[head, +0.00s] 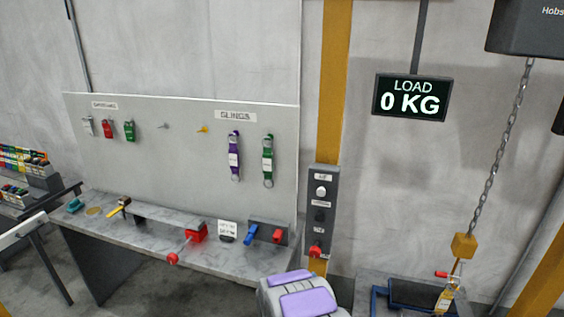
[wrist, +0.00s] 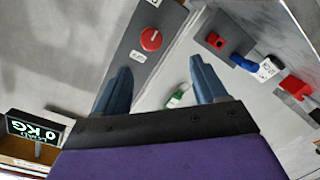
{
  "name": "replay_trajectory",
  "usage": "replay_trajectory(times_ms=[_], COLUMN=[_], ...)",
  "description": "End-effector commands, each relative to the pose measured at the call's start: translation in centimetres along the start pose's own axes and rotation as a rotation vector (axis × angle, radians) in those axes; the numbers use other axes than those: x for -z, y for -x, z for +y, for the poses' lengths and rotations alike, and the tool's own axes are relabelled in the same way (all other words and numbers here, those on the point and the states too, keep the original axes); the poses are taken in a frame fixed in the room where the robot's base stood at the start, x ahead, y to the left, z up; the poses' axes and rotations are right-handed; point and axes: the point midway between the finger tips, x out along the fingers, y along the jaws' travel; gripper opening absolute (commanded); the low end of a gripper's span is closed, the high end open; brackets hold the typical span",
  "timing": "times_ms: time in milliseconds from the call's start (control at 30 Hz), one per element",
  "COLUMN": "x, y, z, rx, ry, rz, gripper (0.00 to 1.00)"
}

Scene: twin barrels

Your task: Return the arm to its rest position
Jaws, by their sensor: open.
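My gripper (wrist: 162,78) shows in the wrist view with its two blue fingers spread apart and nothing between them. The wrist view is turned upside down. In the head view a purple and grey part of my arm (head: 308,301) shows at the bottom, just below the control box. The fingers cannot be made out there. The grey control box (head: 321,215) hangs on a yellow post and has a red knob at its lower end. That red knob (wrist: 151,39) shows beyond the fingers in the wrist view, apart from them.
A workbench (head: 150,240) with small red and blue devices stands to the left. Slings and shackles hang on the board (head: 190,180) above it. A load display (head: 411,97) reads 0 KG. A chain (head: 495,155) with a yellow hook block (head: 464,246) hangs at the right.

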Motion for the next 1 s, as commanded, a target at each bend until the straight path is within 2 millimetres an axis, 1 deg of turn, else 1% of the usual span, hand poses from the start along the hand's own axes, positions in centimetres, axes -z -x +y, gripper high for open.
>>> replay_trajectory(times_ms=[33, 133, 233, 367, 467, 667, 767, 800, 867, 1000], x=[0.7, 1.7, 2.8, 4.1, 4.9, 6.1, 6.3, 6.2, 6.2, 5.5], y=[-0.2, 0.0, 0.6, 2.1, 3.9, 8.3, 11.0, 12.2, 14.1, 18.8], z=[0.3, 0.4, 0.5, 0.9, 1.4, 3.0, 4.2, 4.6, 5.4, 7.5], rx=[0.028, 0.113, 0.205, 0.319, 0.406, 0.561, 0.629, 0.657, 0.692, 0.762], ry=[-0.037, -0.115, -0.186, -0.264, -0.311, -0.379, -0.398, -0.403, -0.408, -0.409], rz=[-0.02, -0.075, -0.136, -0.212, -0.276, -0.405, -0.474, -0.507, -0.551, -0.664], gripper=[0.71, 0.71, 0.71, 0.71, 0.71, 0.71, 0.71, 0.71, 0.71, 0.71])
